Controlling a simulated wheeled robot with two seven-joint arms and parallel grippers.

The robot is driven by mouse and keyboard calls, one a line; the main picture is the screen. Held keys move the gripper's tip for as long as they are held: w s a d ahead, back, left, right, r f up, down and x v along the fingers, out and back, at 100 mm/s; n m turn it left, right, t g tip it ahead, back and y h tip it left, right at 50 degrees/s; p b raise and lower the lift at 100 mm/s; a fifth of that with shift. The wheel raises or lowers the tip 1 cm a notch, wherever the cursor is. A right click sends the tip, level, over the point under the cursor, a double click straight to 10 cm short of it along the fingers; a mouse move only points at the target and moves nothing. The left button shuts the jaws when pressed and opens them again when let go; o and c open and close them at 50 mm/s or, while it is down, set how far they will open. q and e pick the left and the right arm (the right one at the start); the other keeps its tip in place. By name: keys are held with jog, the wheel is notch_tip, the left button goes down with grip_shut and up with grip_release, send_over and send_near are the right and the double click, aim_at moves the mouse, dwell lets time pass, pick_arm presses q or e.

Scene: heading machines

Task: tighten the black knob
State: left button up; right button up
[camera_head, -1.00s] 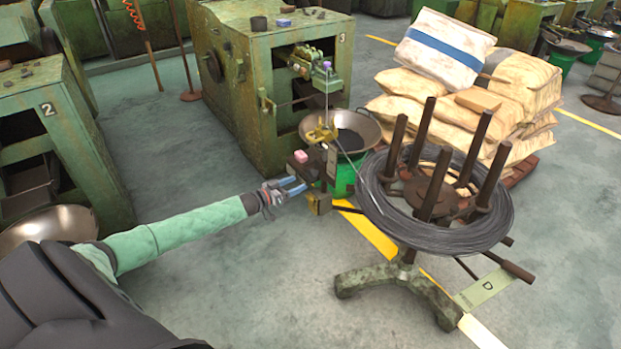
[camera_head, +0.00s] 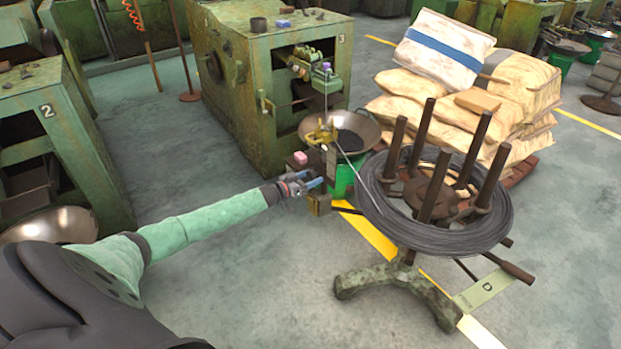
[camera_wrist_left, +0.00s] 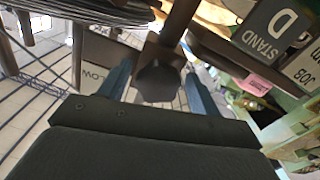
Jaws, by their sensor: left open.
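The black knob (camera_wrist_left: 158,82) shows in the left wrist view as a dark lobed knob on a dark bar. My left gripper (camera_wrist_left: 157,74) is open, with one blue finger to each side of the knob. A gap shows on both sides, and I cannot tell whether the knob lies fully between the fingertips in depth. In the head view my left gripper (camera_head: 315,180) is beside the small dark stand next to the wire coil; the knob cannot be made out there. My right gripper is in neither view.
A wire coil (camera_head: 380,210) on an upright-posted reel stands right of the gripper. Green machine 3 (camera_head: 255,110) and a metal pan (camera_head: 366,128) are behind it. A pink block (camera_head: 300,158) sits close by, also seen in the wrist view (camera_wrist_left: 255,84). Floor is clear in front.

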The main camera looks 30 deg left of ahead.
pick_arm(q)
jog(key=shift+d, duration=0.1)
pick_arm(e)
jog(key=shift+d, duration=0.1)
pick_arm(q)
jog(key=shift+c, duration=0.2)
jog(key=shift+w, duration=0.1)
jog(key=c, duration=0.9)
